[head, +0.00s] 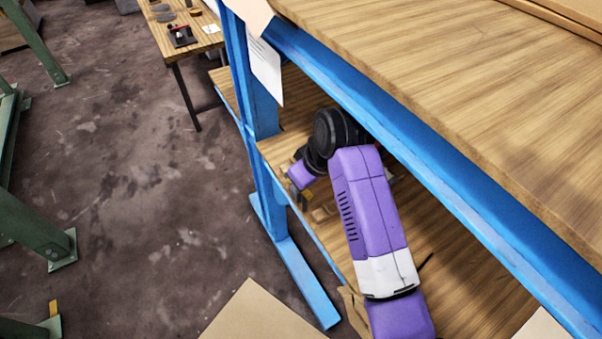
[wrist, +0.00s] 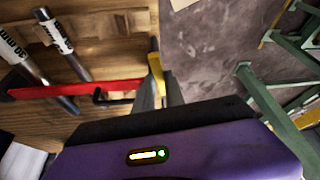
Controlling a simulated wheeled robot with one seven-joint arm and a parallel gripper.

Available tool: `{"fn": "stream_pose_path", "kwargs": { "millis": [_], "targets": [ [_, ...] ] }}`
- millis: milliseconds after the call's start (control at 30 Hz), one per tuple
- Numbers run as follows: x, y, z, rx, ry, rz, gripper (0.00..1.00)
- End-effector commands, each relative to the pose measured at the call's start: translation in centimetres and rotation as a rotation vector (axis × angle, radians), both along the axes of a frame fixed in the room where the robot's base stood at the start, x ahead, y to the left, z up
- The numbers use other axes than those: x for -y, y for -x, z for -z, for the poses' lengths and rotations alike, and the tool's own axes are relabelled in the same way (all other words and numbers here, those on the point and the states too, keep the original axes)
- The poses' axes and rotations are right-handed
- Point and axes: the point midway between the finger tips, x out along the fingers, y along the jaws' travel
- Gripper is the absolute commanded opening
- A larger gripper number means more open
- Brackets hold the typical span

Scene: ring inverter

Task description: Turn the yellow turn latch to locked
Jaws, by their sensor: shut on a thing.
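The yellow turn latch (wrist: 155,64) shows in the wrist view as a small upright yellow piece at the right end of a red bar (wrist: 75,88). My gripper (wrist: 161,80) has its grey fingers shut around the latch. I cannot tell its exact turn angle, as the fingers cover part of it. In the head view my purple arm reaches onto the lower wooden shelf, and the latch is hidden there behind the arm and gripper.
Two labelled metal tools (wrist: 58,35) and a black bent rod (wrist: 112,100) lie by the red bar. The blue bench frame (head: 262,95) and the wooden top (head: 480,90) close in on my arm. Open floor (head: 140,200) lies left; green metal legs (head: 35,235) stand beyond.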

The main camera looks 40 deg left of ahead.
Motion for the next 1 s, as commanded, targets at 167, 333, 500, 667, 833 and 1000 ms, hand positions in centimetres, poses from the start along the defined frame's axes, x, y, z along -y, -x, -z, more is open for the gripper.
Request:
{"fn": "stream_pose_path", "kwargs": {
  "millis": [167,333,500,667,833,1000],
  "targets": [
    [0.04,-0.03,-0.28,-0.001,0.001,0.101,0.0],
    [0.09,-0.17,-0.18,-0.002,0.001,0.166,0.0],
    [0.08,-0.22,-0.09,0.0,0.0,0.197,0.0],
    [0.09,-0.25,-0.04,0.0,0.0,0.204,0.0],
    [0.09,-0.26,-0.03,0.0,0.0,0.204,0.0],
    [0.09,-0.27,-0.03,0.0,0.0,0.204,0.3]
  ]
}}
